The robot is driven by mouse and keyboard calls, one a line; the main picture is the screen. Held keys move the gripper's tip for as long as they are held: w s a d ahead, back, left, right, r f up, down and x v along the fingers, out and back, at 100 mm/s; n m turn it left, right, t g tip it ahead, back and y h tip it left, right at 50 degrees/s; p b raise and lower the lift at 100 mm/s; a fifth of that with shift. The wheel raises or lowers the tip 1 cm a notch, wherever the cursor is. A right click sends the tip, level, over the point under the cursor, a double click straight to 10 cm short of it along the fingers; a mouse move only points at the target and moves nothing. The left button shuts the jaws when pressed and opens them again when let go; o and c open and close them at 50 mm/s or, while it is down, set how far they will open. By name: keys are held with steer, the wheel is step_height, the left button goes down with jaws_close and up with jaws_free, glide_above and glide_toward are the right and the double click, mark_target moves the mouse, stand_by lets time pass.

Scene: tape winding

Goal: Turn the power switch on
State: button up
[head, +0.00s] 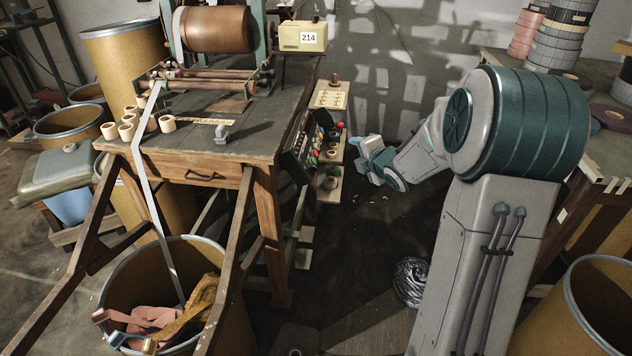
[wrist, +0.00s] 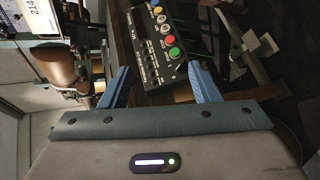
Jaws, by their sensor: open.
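A dark control panel (wrist: 150,45) with yellow, green and red buttons, small knobs and a display lies ahead in the wrist view, rotated in the picture. In the head view the panel (head: 297,138) is mounted on the right side of the wooden workbench, seen edge-on. I cannot tell which control is the power switch. My gripper (head: 362,158) is to the right of the panel, with a gap between them. In the wrist view my gripper (wrist: 160,68) has its two blue fingers spread apart, nothing between them, with the panel beyond.
The workbench (head: 255,138) carries a brown roller (head: 217,30) and a white tape (head: 150,190) running down into a bin (head: 190,245). Small shelves (head: 329,184) with parts stand beside the panel. A coiled bundle (head: 411,280) lies on the floor. Open floor lies below my gripper.

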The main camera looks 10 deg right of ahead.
step_height(320, 180, down, 8)
steer(key=w+f+n+t+y+b, duration=0.1)
steer(key=w+n+y+b, duration=0.1)
steer(key=n+y+b, duration=0.55)
steer(key=n+y, duration=0.1)
steer(key=n, duration=0.3)
glide_toward(316, 168)
steer(key=shift+t, duration=0.3)
steer(key=x, duration=0.4)
steer(key=b+x, duration=0.1)
steer(key=x, duration=0.3)
steer(key=shift+w+a+f, duration=0.2)
steer(key=shift+w+a, duration=0.05)
steer(key=shift+w, duration=0.05)
steer(key=shift+c, duration=0.3)
steer(key=c, duration=0.9)
